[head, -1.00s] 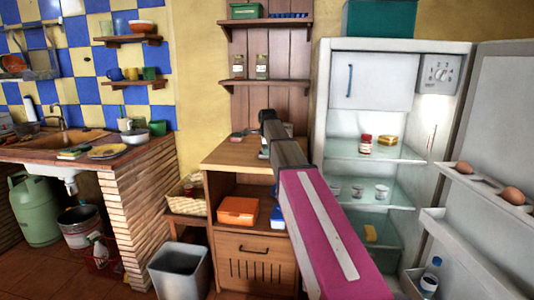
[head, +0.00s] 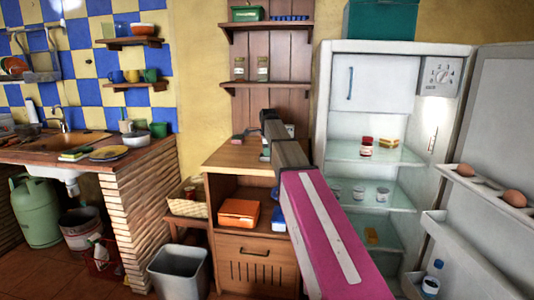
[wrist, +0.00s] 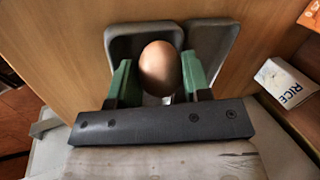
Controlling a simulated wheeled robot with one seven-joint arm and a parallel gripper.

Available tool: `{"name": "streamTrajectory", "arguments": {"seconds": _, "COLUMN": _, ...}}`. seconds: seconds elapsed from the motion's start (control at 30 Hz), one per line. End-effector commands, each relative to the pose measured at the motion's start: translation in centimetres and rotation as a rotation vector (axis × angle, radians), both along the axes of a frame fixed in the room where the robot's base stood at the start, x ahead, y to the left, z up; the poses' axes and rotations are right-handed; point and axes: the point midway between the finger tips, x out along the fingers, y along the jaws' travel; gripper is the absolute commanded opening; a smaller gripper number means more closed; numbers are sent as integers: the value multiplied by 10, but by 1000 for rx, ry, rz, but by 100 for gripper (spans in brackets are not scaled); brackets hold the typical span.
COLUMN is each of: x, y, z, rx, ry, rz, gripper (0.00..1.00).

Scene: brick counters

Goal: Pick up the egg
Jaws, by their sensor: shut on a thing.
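A brown egg (wrist: 160,68) sits between the green fingers of my gripper (wrist: 159,78) in the wrist view. The fingers are shut on its two sides. Behind the egg are two grey, rounded, tray-like shapes (wrist: 127,45) against a wooden surface (wrist: 60,40). I cannot tell whether the egg touches them. In the head view my arm reaches toward the wooden cabinet, and the held egg cannot be made out. Two other eggs, one nearer the fridge (head: 466,170) and one farther right (head: 514,198), rest in the open fridge door's rack.
The fridge (head: 349,110) stands open at right, with jars on its shelves. An orange box (head: 238,212) sits in the wooden cabinet (head: 212,190). A grey bin (head: 178,268) stands on the floor. A box marked RICE (wrist: 285,83) lies at right in the wrist view.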

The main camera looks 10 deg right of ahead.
Motion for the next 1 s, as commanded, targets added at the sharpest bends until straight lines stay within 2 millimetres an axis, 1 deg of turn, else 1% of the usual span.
{"name": "streamTrajectory", "arguments": {"seconds": 0.13, "x": 2, "y": 0, "z": 27, "rx": 0, "ry": -3, "rz": 0, "gripper": 36}}
{"name": "streamTrajectory", "arguments": {"seconds": 0.2, "x": -7, "y": 16, "z": 35, "rx": 0, "ry": -2, "rz": 3, "gripper": 36}}
{"name": "streamTrajectory", "arguments": {"seconds": 0.4, "x": -24, "y": 57, "z": 61, "rx": 0, "ry": -2, "rz": 3, "gripper": 36}}
{"name": "streamTrajectory", "arguments": {"seconds": 0.6, "x": -37, "y": 88, "z": 81, "rx": -1, "ry": -2, "rz": 2, "gripper": 36}}
{"name": "streamTrajectory", "arguments": {"seconds": 0.8, "x": -43, "y": 104, "z": 91, "rx": -1, "ry": -1, "rz": 1, "gripper": 36}}
{"name": "streamTrajectory", "arguments": {"seconds": 1.0, "x": -44, "y": 108, "z": 94, "rx": -1, "ry": -1, "rz": 0, "gripper": 36}}
